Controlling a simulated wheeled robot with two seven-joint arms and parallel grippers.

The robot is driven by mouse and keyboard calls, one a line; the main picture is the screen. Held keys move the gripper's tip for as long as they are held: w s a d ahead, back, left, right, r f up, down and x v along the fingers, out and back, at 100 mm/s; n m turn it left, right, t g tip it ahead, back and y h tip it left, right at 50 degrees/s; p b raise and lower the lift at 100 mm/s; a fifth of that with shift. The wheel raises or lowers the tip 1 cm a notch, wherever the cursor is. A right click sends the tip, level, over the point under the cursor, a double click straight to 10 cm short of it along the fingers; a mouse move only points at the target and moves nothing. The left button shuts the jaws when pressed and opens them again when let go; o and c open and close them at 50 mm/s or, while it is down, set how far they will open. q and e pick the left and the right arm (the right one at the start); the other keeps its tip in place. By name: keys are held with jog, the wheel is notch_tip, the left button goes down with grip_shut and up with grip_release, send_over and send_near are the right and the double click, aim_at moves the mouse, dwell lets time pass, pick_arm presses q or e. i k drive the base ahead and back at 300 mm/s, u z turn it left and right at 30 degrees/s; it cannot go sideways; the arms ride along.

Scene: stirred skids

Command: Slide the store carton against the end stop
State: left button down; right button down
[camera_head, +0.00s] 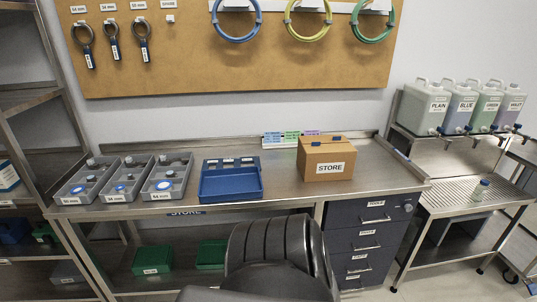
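The store carton (326,163) is a brown box with a white label reading STORE. It stands upright on the right part of the steel worktop, with small blue pieces on its top. A raised lip (403,160) runs along the worktop's right end, with a small blue part on it; I cannot tell for sure whether this is the end stop. A strip of bare worktop shows between the carton and this lip, so they are apart.
A blue tray (231,191) and several grey bins (122,181) stand left of the carton. Small coloured labelled cards (290,138) stand behind it. Dark drawers (367,218) are below. A rack with several jugs (426,102) stands to the right. Worktop (382,178) right of the carton is clear.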

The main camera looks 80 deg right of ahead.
aim_at(330, 167)
jog(key=z, duration=0.3)
jog(key=i, duration=0.8)
jog(key=z, duration=1.4)
jog(key=i, duration=0.75)
jog(key=z, duration=0.8)
